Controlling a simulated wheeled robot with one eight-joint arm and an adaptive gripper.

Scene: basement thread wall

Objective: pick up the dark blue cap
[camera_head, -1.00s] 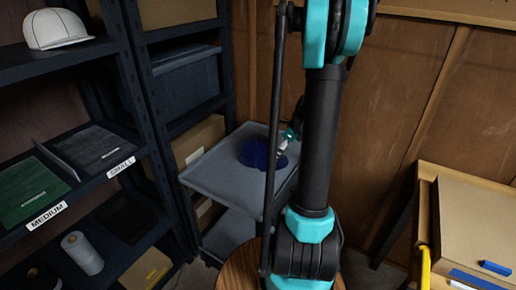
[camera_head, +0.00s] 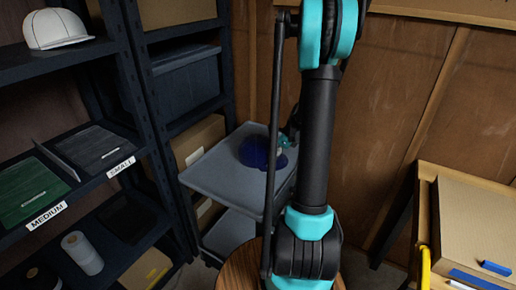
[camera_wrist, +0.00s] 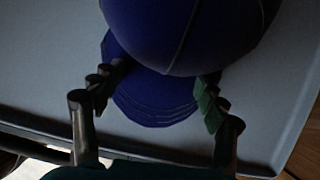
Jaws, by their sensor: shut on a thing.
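The dark blue cap (camera_head: 256,153) sits at the grey cart's top tray (camera_head: 222,168) in the head view, partly hidden behind my arm. In the wrist view the cap (camera_wrist: 180,30) fills the upper middle, its stitched brim toward me. My gripper (camera_wrist: 161,80) has one finger on each side of the brim, near where it meets the crown, and is shut on it. In the head view my gripper (camera_head: 287,141) is at the cap's right side, mostly hidden. I cannot tell whether the cap is clear of the tray.
A dark shelf unit (camera_head: 135,100) stands left of the cart, with a white cap (camera_head: 56,28) on its upper shelf. A workbench (camera_head: 470,225) with a cardboard box is at the right. The tray's front left is bare.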

